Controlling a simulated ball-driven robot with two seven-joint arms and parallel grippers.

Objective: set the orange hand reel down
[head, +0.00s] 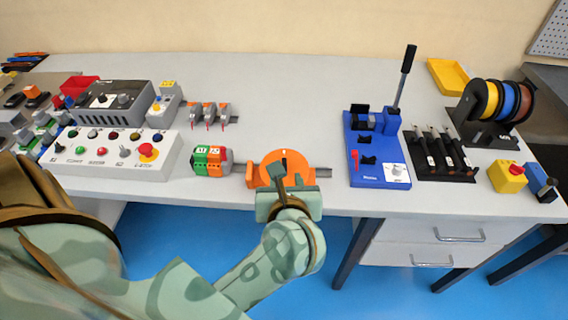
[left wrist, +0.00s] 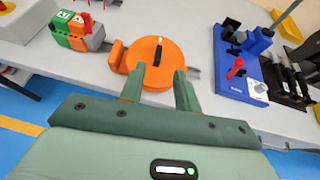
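The orange hand reel (head: 283,165) is a round disc with a dark slot-like mark and a small orange block at its left. It appears to rest at the front of the grey bench, over a metal rail. It also shows in the left wrist view (left wrist: 153,55). My left gripper (head: 284,182) is at the reel's near side. In the left wrist view its two green fingers (left wrist: 160,75) stand apart, with their tips overlapping the reel's near edge. My right gripper is not in view.
Green and orange terminal blocks (head: 211,159) stand left of the reel. A blue bender with a lever (head: 376,150) stands to the right, beside a black tool holder (head: 438,153). A white control panel (head: 115,152) is farther left. The bench (head: 290,100) behind the reel is clear.

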